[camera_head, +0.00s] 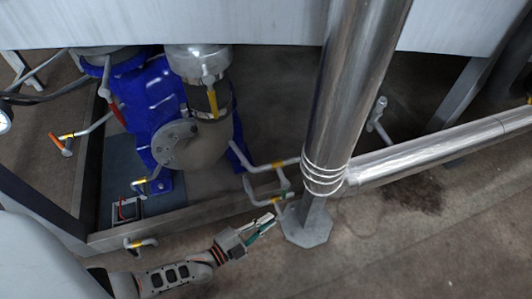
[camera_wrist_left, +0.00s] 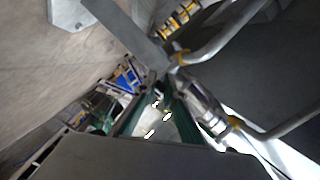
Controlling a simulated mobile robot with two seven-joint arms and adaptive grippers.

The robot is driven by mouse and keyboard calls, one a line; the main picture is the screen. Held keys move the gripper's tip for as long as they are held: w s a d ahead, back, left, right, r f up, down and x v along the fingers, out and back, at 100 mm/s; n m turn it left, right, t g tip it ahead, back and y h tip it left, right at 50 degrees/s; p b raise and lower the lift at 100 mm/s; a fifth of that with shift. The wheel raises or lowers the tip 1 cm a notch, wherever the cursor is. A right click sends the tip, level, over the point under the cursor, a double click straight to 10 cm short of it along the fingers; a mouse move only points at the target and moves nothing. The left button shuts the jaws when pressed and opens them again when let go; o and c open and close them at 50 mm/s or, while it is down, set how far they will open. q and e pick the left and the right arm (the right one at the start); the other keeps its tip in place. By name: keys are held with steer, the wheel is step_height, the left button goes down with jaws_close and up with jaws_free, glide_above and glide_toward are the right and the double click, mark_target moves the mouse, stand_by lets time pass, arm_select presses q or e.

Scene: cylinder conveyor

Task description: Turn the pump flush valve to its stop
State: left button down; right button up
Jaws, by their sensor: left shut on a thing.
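In the left wrist view the dark green fingers (camera_wrist_left: 158,108) come together beside a silver pipe fitting (camera_wrist_left: 205,108) with yellow collars. The contact at the fingertips is small and partly hidden; the thing held appears to be the valve handle. My right gripper is not in view.
A thick vertical steel pipe (camera_head: 343,95) and its grey foot (camera_head: 307,228) stand just right of the gripper. A blue pump (camera_head: 155,100) stands at left behind a metal frame rail (camera_head: 175,222). The floor (camera_head: 400,250) at lower right is clear.

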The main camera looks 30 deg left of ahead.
arm_select(q)
steer(key=shift+w+f+t, duration=0.15)
steer(key=shift+f+t, duration=0.15)
stand_by(0.5)
steer(key=c, duration=2.1)
jaws_free()
steer(key=shift+c, duration=0.2)
steer(key=v, duration=1.2)
steer(key=shift+f, duration=0.2)
steer(key=shift+a, duration=0.1)
